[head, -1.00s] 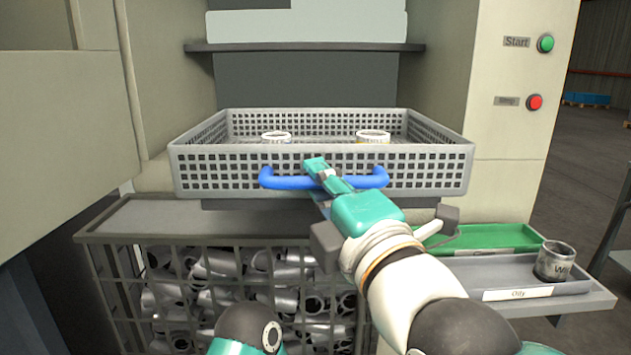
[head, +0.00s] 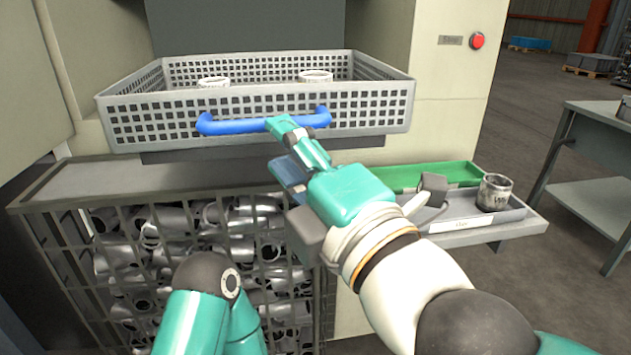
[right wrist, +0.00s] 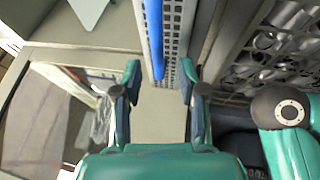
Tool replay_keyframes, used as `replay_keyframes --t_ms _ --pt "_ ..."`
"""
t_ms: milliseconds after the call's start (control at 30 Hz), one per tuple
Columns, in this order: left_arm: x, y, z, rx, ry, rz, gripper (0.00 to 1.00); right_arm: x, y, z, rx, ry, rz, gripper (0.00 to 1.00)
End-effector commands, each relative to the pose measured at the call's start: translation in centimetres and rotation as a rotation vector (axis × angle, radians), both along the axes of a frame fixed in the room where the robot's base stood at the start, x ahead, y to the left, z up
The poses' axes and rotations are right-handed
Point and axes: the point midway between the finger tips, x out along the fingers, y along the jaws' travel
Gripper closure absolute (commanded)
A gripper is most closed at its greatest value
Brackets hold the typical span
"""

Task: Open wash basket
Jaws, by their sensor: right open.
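The grey perforated wash basket (head: 160,125) sits on the machine's ledge, with a blue bar handle (head: 228,125) across its front. Two pale ring-shaped parts (head: 316,77) show inside it. My right gripper (head: 281,150) is open at the handle, one finger in front of the bar near its middle and the other below it. In the right wrist view the handle (right wrist: 154,35) and basket wall (right wrist: 172,35) show in the gap between the spread fingers (right wrist: 160,82). I cannot tell whether a finger touches the bar. My left gripper is not in view.
A wire bin (head: 100,200) of metal tubes stands below the basket. Right of it, a shelf holds a green tray (head: 450,175) and a grey tray (head: 470,213) with a metal cup (head: 495,192). A red button (head: 477,41) is on the machine. A bench (head: 590,140) stands farther right.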

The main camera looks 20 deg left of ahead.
Motion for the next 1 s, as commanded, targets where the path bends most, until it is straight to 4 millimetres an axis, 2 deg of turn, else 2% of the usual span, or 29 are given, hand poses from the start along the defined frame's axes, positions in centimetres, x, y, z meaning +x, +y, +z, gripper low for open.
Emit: replay_keyframes --t_ms 100,333,1000 --pt "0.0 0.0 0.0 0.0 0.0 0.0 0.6 -1.3 -2.1 -0.4 0.0 0.0 -0.001 0.59" --pt "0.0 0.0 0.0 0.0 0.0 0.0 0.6 -2.9 -4.4 -1.0 -0.002 0.002 -0.001 0.59" --pt "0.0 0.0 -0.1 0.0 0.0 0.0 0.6 -3.1 -4.9 -1.1 -0.002 0.002 -0.002 0.59"
